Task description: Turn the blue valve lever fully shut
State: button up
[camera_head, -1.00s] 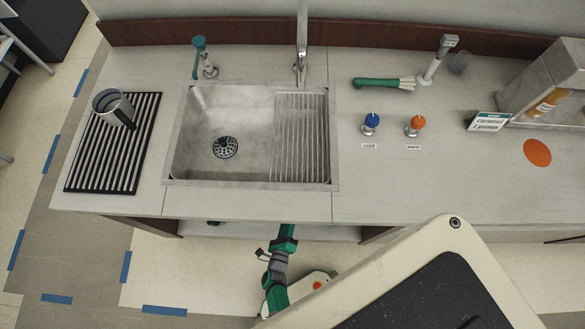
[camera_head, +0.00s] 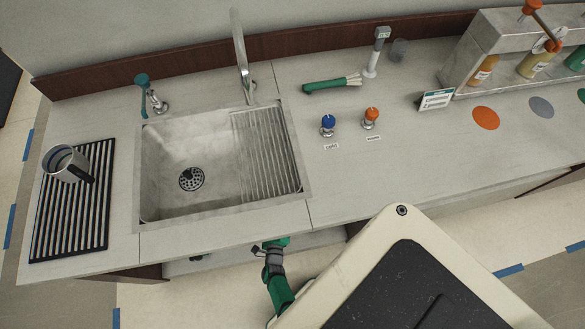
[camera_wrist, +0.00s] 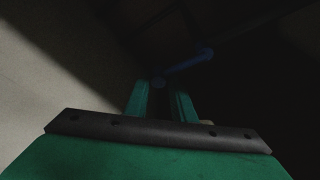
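A blue lever (camera_wrist: 190,63) shows in the wrist view as a dim bar in the dark space under the counter. It slants up to the right from just beyond my fingertips, to a rounder end. My gripper (camera_wrist: 159,90) has its two green fingers apart with a dark gap between them. The lever's near end appears close ahead of the fingertips; I cannot tell whether they touch. In the head view my green and grey arm reaches under the counter's front edge, and the lever and fingertips are hidden there.
The counter (camera_head: 225,236) overhangs my arm. On it are a sink (camera_head: 190,155), a blue tap knob (camera_head: 328,122), an orange tap knob (camera_head: 371,115) and a ribbed mat (camera_head: 75,215) with a metal pitcher (camera_head: 62,163). Pale floor lies in front.

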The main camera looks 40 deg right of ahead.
jog(key=shift+w+r, duration=0.25)
jog(key=shift+w, duration=0.15)
jog(key=shift+c, duration=0.4)
jog(key=shift+d, duration=0.1)
jog(key=shift+s+d+r, duration=0.25)
jog(key=shift+s+d, duration=0.05)
jog(key=shift+d, duration=0.4)
jog(key=shift+s+d, duration=0.15)
jog(key=shift+s, duration=0.3)
jog(key=shift+c, duration=0.3)
jog(key=shift+s+d+r, duration=0.25)
jog(key=shift+s+d, duration=0.25)
jog(key=shift+d, duration=0.15)
jog(key=shift+c, duration=0.2)
jog(key=shift+s+d, duration=0.1)
jog(key=shift+s, duration=0.05)
